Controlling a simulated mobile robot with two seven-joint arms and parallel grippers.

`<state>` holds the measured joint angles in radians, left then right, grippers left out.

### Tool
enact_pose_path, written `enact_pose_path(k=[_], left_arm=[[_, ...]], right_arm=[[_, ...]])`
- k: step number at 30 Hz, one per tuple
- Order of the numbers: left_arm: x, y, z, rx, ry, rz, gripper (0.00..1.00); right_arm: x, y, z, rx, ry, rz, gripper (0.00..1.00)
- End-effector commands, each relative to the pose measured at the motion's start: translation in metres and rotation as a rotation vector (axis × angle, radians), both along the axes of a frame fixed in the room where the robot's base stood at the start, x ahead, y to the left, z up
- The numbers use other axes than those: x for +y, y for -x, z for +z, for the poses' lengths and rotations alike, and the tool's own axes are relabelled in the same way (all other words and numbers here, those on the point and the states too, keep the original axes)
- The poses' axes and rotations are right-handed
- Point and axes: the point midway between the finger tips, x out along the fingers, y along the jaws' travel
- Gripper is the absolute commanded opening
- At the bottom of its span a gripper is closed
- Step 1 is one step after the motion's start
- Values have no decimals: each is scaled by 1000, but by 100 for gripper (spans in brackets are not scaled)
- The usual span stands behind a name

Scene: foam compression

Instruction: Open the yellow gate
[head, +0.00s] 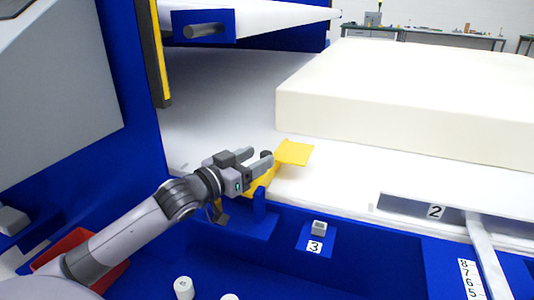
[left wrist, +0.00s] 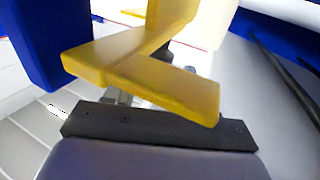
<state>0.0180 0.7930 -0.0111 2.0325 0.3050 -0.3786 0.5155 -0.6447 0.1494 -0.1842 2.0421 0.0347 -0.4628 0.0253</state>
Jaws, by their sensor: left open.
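The yellow gate (head: 294,152) is at the edge of the white bed, with a flat plate on top and a lower yellow part by the blue frame. My left gripper (head: 257,160) is open beside the gate, just left of its plate, with the fingers pointing right. The gate fills the middle of the left wrist view (left wrist: 150,80), as angled yellow bars close in front of the dark gripper mount. I cannot tell whether a finger touches it. The gripper partly hides the lower gate in the head view. My right gripper is not in view.
A large cream foam block (head: 400,105) lies on the white bed (head: 215,105) behind and right of the gate. A blue post (head: 259,203) stands just below the gripper. A small grey switch (head: 319,227) labelled 3 and a slot plate (head: 405,206) labelled 2 are farther right.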

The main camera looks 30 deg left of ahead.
Motion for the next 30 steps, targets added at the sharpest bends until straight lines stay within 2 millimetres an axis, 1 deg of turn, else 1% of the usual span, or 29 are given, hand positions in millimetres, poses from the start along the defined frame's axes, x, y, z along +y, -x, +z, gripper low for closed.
enact_pose_path(k=[3,10,15,24,26,27,29,30], left_arm=[[-2,-14,1,-3,0,0,55],[-5,-32,0,-1,0,0,55],[-7,-38,0,-1,-1,-1,55],[-7,-39,0,0,-1,-1,55],[-7,-39,0,0,-1,-1,35],[-7,-39,0,0,-1,-1,22],[-7,-39,0,0,-1,-1,3],[-7,-39,0,0,-1,-1,0]], right_arm=[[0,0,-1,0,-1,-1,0],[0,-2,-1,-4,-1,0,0],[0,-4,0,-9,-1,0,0],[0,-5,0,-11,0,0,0],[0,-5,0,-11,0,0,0],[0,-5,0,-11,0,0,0],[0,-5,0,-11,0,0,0],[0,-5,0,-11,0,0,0]])
